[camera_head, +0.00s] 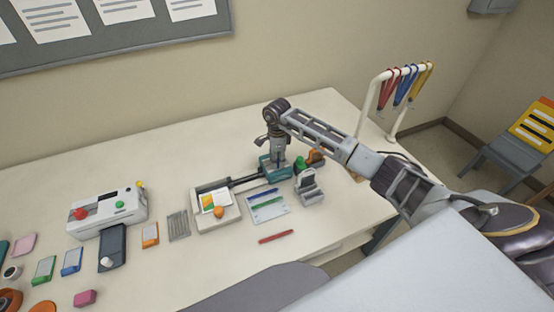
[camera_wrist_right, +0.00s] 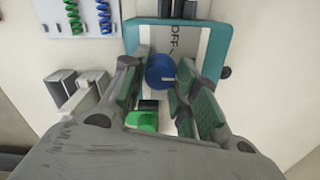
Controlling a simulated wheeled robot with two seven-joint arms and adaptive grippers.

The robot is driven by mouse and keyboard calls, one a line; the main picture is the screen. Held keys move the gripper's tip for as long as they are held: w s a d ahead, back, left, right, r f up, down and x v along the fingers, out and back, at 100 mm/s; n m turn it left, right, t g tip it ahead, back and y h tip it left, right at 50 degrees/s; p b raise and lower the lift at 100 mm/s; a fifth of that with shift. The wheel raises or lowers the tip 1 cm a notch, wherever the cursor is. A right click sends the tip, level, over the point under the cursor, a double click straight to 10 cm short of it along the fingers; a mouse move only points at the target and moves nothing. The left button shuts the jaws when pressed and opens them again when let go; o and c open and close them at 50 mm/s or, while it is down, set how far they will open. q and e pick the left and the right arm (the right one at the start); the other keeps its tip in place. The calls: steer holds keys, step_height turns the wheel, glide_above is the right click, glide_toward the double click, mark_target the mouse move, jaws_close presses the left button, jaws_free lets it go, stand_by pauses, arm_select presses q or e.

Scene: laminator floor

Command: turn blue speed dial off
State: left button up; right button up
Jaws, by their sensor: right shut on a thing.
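In the head view my right gripper (camera_head: 276,152) points down at the teal unit (camera_head: 265,172), and the dial is hidden there. The dial's pointer direction cannot be made out. My left gripper is not in view.
A grey holder (camera_head: 309,188) and a card with pens (camera_head: 266,206) are near the teal unit. A rack with colored straps (camera_head: 403,70) stands behind my right arm. A white laminator (camera_head: 108,213) is at left.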

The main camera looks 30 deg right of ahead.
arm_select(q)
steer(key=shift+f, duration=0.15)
arm_select(e)
steer(key=n+b, duration=0.3)
steer(key=shift+d+f+b, duration=0.1)
steer(key=shift+f+b, duration=0.05)
steer(key=shift+b, duration=0.15)
steer(key=n+b, duration=0.4)
steer(key=shift+n, duration=0.4)
steer(key=shift+n+b, duration=0.3)
steer(key=shift+b, duration=0.15)
steer(key=shift+n+b, duration=0.7)
steer(key=shift+n, duration=0.3)
steer(key=shift+n+b, duration=0.35)
steer(key=shift+n, duration=0.55)
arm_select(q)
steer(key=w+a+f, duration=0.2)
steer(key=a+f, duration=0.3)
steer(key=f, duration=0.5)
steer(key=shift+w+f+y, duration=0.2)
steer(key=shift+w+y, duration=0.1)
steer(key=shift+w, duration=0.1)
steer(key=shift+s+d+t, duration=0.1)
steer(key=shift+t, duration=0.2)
